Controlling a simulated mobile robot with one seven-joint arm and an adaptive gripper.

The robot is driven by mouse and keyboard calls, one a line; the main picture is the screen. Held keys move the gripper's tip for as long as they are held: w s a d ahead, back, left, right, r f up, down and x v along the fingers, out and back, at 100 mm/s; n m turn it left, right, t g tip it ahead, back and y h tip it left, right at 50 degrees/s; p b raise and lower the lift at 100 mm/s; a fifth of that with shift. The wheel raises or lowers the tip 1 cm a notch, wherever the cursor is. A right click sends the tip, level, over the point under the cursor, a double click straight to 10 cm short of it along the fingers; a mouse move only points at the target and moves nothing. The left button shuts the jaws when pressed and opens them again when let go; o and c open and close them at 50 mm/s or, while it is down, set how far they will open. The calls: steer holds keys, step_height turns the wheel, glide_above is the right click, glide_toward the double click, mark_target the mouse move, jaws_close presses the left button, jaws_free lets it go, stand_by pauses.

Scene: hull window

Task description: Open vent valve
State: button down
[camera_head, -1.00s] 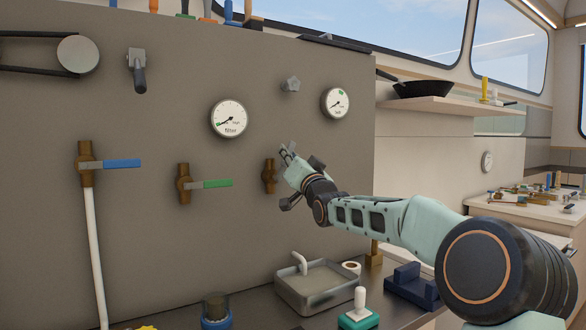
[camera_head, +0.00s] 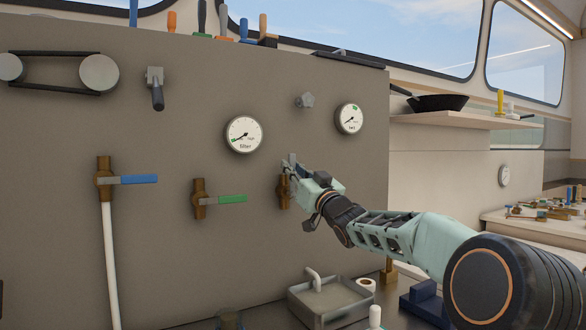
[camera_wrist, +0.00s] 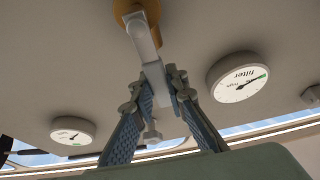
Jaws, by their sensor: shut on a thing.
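The rightmost brass valve (camera_head: 284,194) on the grey panel is partly hidden by my gripper (camera_head: 291,170). In the wrist view, its brass body (camera_wrist: 135,8) is at the top edge. A pale grey lever (camera_wrist: 143,42) runs from it down between the fingers of my gripper (camera_wrist: 158,90). The fingers are on both sides of the lever and shut on its outer part. A small knob-like piece shows below the fingers. The picture does not name this valve.
Left on the panel are a valve with a green lever (camera_head: 232,199) and one with a blue lever (camera_head: 139,180). The filter gauge (camera_head: 244,134) and a second gauge (camera_head: 350,118) are above. A grey sink tray (camera_head: 330,301) stands below on the counter.

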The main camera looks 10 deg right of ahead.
steer(key=c, duration=1.9)
jaws_free()
steer(key=v, duration=1.2)
